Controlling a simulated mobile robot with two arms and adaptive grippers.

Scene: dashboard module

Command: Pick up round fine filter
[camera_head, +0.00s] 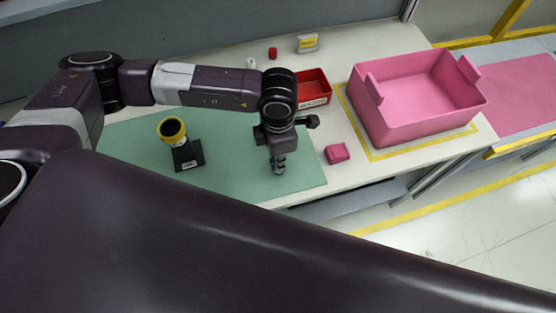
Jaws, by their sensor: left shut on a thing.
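My left gripper (278,163) points down over the right part of the green mat (235,187). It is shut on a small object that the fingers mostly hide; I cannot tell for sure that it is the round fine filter. A round yellow-rimmed piece with a dark centre (171,129) stands left of the gripper on the mat, next to a black block with a white label (188,157). My right gripper is not in view.
A pink bin (385,120) stands inside yellow tape at the right. A red tray (315,88), a small pink box (337,153), a small red piece (272,54) and a yellow-labelled box (307,43) are on the white table (225,50). My own dark body part hides the foreground.

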